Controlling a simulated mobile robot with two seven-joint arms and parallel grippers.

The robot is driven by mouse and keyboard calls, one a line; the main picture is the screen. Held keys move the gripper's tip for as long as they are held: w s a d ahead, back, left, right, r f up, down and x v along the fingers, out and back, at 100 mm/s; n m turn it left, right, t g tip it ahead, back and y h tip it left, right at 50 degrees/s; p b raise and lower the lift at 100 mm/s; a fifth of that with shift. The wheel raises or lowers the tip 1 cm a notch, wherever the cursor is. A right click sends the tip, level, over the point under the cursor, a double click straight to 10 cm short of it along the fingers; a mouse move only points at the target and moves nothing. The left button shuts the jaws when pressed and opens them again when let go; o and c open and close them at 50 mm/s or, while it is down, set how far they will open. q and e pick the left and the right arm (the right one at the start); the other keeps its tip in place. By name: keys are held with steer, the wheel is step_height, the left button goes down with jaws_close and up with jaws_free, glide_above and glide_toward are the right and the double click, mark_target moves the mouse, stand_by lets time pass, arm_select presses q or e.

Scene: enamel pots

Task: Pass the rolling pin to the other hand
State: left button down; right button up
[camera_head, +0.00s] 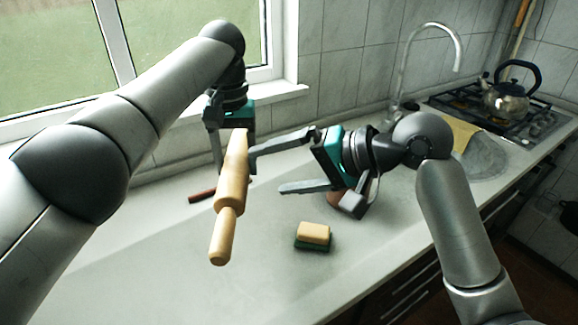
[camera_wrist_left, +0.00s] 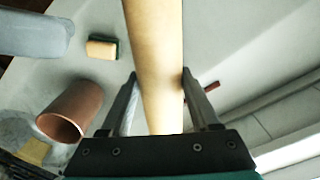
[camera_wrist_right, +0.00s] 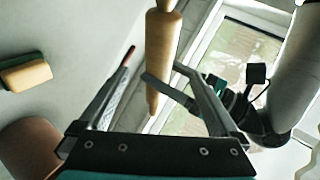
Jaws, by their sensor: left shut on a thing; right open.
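The wooden rolling pin (camera_head: 231,185) hangs in the air above the counter, tilted, with one handle toward the head camera. My left gripper (camera_wrist_left: 158,90) is shut on it, a finger on each side of the barrel in the left wrist view. In the head view the pin partly hides this gripper. My right gripper (camera_head: 266,169) is open and empty just right of the pin, its fingers pointing at it. In the right wrist view the pin (camera_wrist_right: 161,50) appears between the open fingertips; I cannot tell whether they reach around it.
A yellow and green sponge (camera_head: 313,234) lies on the counter (camera_head: 150,265). A brown cup (camera_wrist_left: 72,112) stands behind my right gripper. A red-handled thing (camera_head: 201,196) lies left of the pin. A faucet (camera_head: 433,30), sink and stove with a kettle (camera_head: 508,95) are at right.

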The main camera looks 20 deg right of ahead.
mark_target(245, 176)
steer(key=x, duration=1)
steer(key=shift+w+a+f, duration=0.1)
steer(key=shift+w+a, duration=0.05)
steer(key=shift+a, duration=0.1)
jaws_close()
stand_by(0.3)
arm_select(q)
steer(key=shift+c, duration=0.2)
jaws_free()
